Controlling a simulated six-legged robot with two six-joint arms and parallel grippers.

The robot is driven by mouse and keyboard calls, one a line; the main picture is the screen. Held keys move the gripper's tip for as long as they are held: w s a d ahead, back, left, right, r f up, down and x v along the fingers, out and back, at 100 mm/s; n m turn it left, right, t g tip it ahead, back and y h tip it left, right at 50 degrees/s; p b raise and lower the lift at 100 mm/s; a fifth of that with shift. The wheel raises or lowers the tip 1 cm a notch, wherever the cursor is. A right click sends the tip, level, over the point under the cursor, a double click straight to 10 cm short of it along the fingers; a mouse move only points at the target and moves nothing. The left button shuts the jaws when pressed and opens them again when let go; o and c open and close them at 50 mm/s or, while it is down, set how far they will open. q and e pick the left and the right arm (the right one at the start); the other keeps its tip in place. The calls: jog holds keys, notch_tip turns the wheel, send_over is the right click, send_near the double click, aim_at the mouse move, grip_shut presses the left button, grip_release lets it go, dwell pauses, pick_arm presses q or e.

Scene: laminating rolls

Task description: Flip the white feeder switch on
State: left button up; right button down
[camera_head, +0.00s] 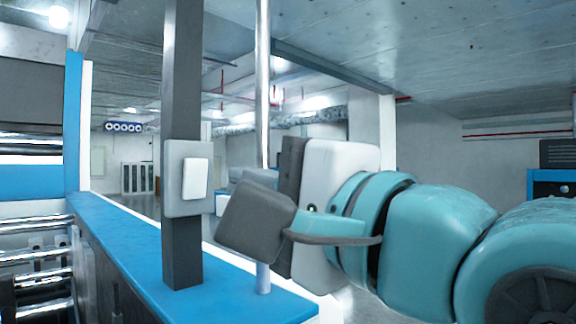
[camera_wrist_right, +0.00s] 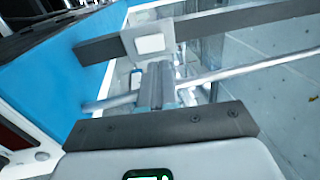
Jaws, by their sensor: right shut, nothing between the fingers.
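The white feeder switch (camera_head: 196,178) is a white rocker on a grey plate (camera_head: 175,192), fixed to a dark upright post (camera_head: 183,90) in the head view. The right wrist view shows the white rocker (camera_wrist_right: 150,43) near the top, on its plate on the post, which runs across the picture there. My right gripper (camera_head: 232,222) is shut and empty, to the right of the switch and a little lower in the head view. In the right wrist view its fingers (camera_wrist_right: 155,82) point toward the switch plate. I cannot tell whether they touch it. My left gripper is not in view.
A shiny thin metal pole (camera_head: 262,110) stands just right of the post, near my right gripper. A blue ledge (camera_head: 130,240) runs beneath both. Metal rollers (camera_head: 35,255) lie at the left. A blue cabinet (camera_head: 550,185) stands at the far right.

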aim_at(197, 168)
jog(key=p+x, duration=0.3)
jog(key=x, duration=0.4)
jog(key=shift+s, duration=0.1)
jog(key=shift+a+r, duration=0.1)
jog(key=shift+w+a+p, duration=0.2)
jog(key=shift+p, duration=0.1)
jog(key=shift+w+a, duration=0.1)
jog(key=shift+a, duration=0.05)
